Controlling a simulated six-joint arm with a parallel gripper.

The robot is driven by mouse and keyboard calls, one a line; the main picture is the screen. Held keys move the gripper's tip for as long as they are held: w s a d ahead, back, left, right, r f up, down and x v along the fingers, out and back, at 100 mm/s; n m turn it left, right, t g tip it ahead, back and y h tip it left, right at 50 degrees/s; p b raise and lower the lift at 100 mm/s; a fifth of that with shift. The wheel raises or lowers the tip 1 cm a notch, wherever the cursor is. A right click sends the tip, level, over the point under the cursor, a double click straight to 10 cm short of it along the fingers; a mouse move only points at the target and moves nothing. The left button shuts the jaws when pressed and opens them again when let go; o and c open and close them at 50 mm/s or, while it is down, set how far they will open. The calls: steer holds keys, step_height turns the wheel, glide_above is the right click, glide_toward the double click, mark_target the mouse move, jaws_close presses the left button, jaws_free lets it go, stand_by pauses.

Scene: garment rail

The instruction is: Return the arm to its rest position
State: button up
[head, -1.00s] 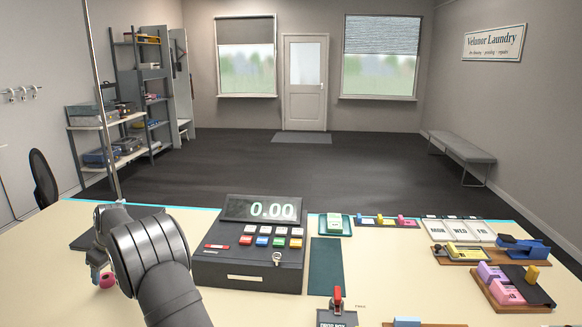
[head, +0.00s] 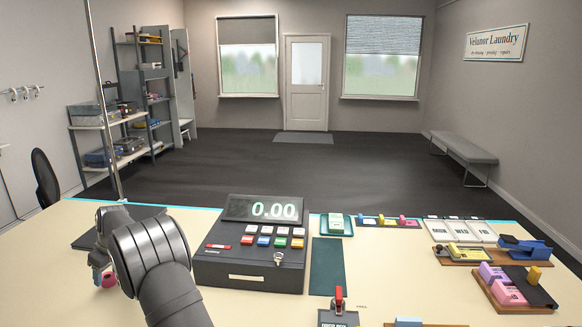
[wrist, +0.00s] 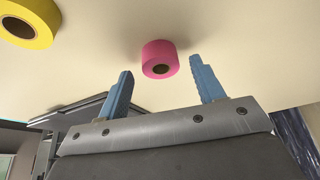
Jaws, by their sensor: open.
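My gripper (wrist: 162,92) shows in the wrist view with its two blue fingers apart and nothing between them. A pink roll (wrist: 160,58) lies on the cream counter just beyond the fingertips, apart from them. In the head view my arm rises from the bottom edge and bends over the left part of the counter (head: 65,290). There the pink roll (head: 109,280) shows beside my wrist, partly hidden by it. The fingers are mostly hidden behind my wrist in the head view.
A yellow roll (wrist: 28,20) lies at the wrist view's upper left. A cash register (head: 250,250) stands right of my arm. A thin upright pole (head: 101,110) rises behind my wrist. Stamps and trays, such as a pink-block tray (head: 515,295), fill the counter's right side.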

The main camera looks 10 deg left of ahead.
steer(key=shift+x, duration=1.1)
steer(key=r, duration=0.3)
steer(key=d+r, duration=0.1)
steer(key=r, duration=0.1)
steer(key=shift+w, duration=0.15)
steer(key=w+d+r, duration=0.4)
steer(key=d+r, duration=0.7)
steer(key=r, duration=0.1)
steer(key=w+d+m+t, duration=0.1)
steer(key=w+d+m, duration=0.1)
steer(key=w+d, duration=0.35)
steer(key=w+d+m+h, duration=0.1)
steer(key=w+d, duration=0.1)
steer(key=d, duration=0.6)
steer(key=w+d+m+t, duration=0.1)
steer(key=w+d+m, duration=0.15)
steer(key=d, duration=0.45)
steer(key=w+d+m+h, duration=0.1)
steer(key=d+m, duration=0.1)
steer(key=d, duration=1)
steer(key=w+d+m+t, duration=0.1)
steer(key=w+d+m, duration=0.1)
steer(key=d, duration=1)
steer(key=shift+w+d+r+m+h, duration=0.15)
steer(key=shift+w+d+m+h, duration=0.2)
steer(key=shift+m, duration=0.4)
steer(key=shift+a, duration=0.1)
